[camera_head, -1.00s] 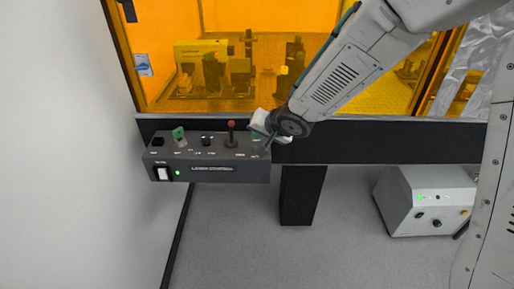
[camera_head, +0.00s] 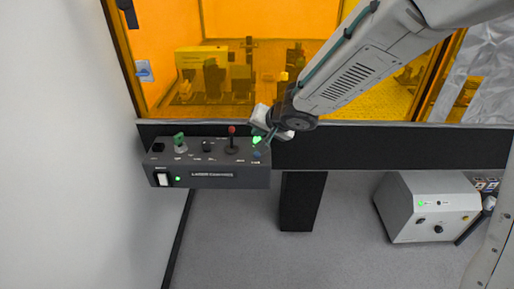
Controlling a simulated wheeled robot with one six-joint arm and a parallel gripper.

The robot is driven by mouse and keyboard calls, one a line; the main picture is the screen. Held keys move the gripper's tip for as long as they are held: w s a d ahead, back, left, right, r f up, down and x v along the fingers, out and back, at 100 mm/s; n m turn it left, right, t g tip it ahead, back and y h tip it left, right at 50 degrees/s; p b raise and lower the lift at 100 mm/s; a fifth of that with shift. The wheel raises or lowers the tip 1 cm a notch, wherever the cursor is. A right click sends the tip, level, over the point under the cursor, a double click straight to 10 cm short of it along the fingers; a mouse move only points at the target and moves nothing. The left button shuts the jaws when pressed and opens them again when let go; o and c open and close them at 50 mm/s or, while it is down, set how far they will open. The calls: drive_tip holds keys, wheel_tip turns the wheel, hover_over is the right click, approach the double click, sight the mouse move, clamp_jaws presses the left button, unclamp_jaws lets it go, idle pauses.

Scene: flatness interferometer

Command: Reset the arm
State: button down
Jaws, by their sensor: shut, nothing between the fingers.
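My gripper (camera_head: 268,139) is shut and empty. It is at the right end of the laser control box (camera_head: 215,176), close above its top face; whether it touches the box cannot be told. My arm reaches in from the upper right. Near the fingertips, a green light (camera_head: 256,140) glows on the box top, with a small dark blue part (camera_head: 257,154) below it. The box top also carries a red-tipped joystick (camera_head: 231,139), a green key-like knob (camera_head: 179,140) and a dark knob (camera_head: 207,146).
Behind the box is an orange-windowed enclosure (camera_head: 225,30) with optical parts inside. A black rail (camera_head: 390,147) and a black leg (camera_head: 299,200) stand below it. A grey unit (camera_head: 425,205) sits on the floor at the right. A white wall (camera_head: 70,150) is close at the left.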

drive_tip(key=shift+d+f+n+h, duration=0.15)
drive_tip(key=shift+d+n+h, duration=0.15)
drive_tip(key=shift+d+n, duration=0.1)
drive_tip(key=s+d+r+n+g+h, duration=0.1)
drive_tip(key=s+d+g+h, duration=0.1)
drive_tip(key=s+d+h, duration=0.5)
drive_tip(key=s+d+r+n+g, duration=0.1)
drive_tip(key=s+d+r+g, duration=0.1)
drive_tip(key=s+d, duration=0.65)
drive_tip(key=s+d+r+g+y, duration=0.1)
drive_tip(key=s+d+r, duration=0.3)
drive_tip(key=s, duration=0.5)
drive_tip(key=s+d+r+g+y, duration=0.1)
drive_tip(key=s+d+r, duration=0.3)
drive_tip(key=s, duration=0.5)
drive_tip(key=shift+s+d+r+m, duration=0.2)
drive_tip(key=shift+d+m, duration=0.05)
drive_tip(key=shift+m, duration=0.05)
drive_tip(key=shift+a, duration=0.1)
